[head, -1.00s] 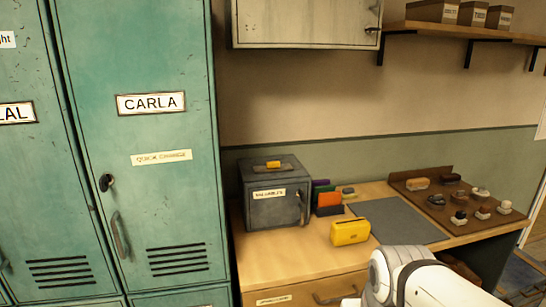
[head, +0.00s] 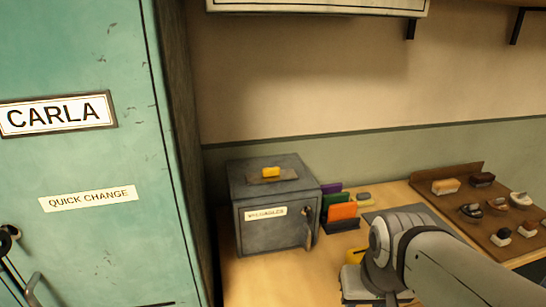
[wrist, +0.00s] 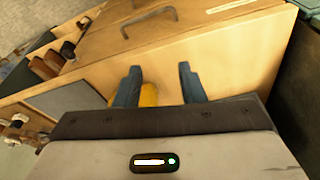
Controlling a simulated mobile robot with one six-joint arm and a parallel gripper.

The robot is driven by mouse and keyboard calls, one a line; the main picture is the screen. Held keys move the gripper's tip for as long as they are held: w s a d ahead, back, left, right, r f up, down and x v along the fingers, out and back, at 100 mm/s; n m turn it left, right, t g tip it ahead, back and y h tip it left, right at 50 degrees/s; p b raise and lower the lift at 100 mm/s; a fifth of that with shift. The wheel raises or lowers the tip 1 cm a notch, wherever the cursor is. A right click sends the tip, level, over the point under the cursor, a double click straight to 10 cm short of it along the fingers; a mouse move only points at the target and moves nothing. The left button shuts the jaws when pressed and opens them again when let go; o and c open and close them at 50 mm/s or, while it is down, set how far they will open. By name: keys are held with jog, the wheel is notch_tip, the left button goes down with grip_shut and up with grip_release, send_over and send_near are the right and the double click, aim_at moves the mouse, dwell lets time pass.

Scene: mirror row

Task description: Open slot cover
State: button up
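A grey metal box (head: 270,220) labelled as valuables stands on the desk in the head view. A flat dark slot cover (head: 287,176) with a yellow grip (head: 271,172) lies on its top and looks closed. The box front has a small latch or key at its right side. My gripper (wrist: 158,76) is open, its two dark blue fingers well apart in the wrist view. A yellow pouch (wrist: 149,95) shows between and beyond the fingers; I cannot tell how far below. In the head view my arm mostly hides the pouch. The slot cover is not visible in the wrist view.
Purple, green and orange upright cards (head: 342,212) stand just right of the box. A grey mat and a brown tray (head: 448,208) of brushes lie farther right. A teal locker (head: 90,150) marked CARLA stands at the left, and a cabinet (head: 320,6) hangs above.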

jog(key=shift+o, duration=0.6)
jog(key=shift+d, duration=0.15)
jog(key=o, duration=0.5)
jog(key=w+r, duration=0.1)
jog(key=w, duration=0.1)
jog(key=w+a+r+p, duration=0.1)
jog(key=w+r, duration=0.2)
jog(key=w, duration=0.1)
jog(key=shift+w+a+r, duration=0.1)
jog(key=shift+a+r, duration=0.1)
jog(key=shift+r, duration=0.2)
jog(key=shift+c, duration=0.2)
jog(key=shift+o, duration=0.5)
jog(key=w+a+r+n+p, duration=0.1)
jog(key=w+a+r, duration=0.3)
jog(key=w, duration=0.5)
jog(key=shift+w+r+t+p, duration=0.2)
jog(key=shift+r+t+p, duration=0.2)
jog(key=shift+r+p, duration=0.15)
jog(key=n+y+p, duration=0.1)
jog(key=n+p, duration=0.1)
jog(key=p, duration=0.1)
send_near(271, 168)
jog(key=f, duration=0.2)
jog(key=shift+t, duration=0.5)
jog(key=p+x, duration=0.1)
jog(key=x, duration=0.6)
jog(key=shift+s, duration=0.15)
jog(key=shift+c, duration=0.5)
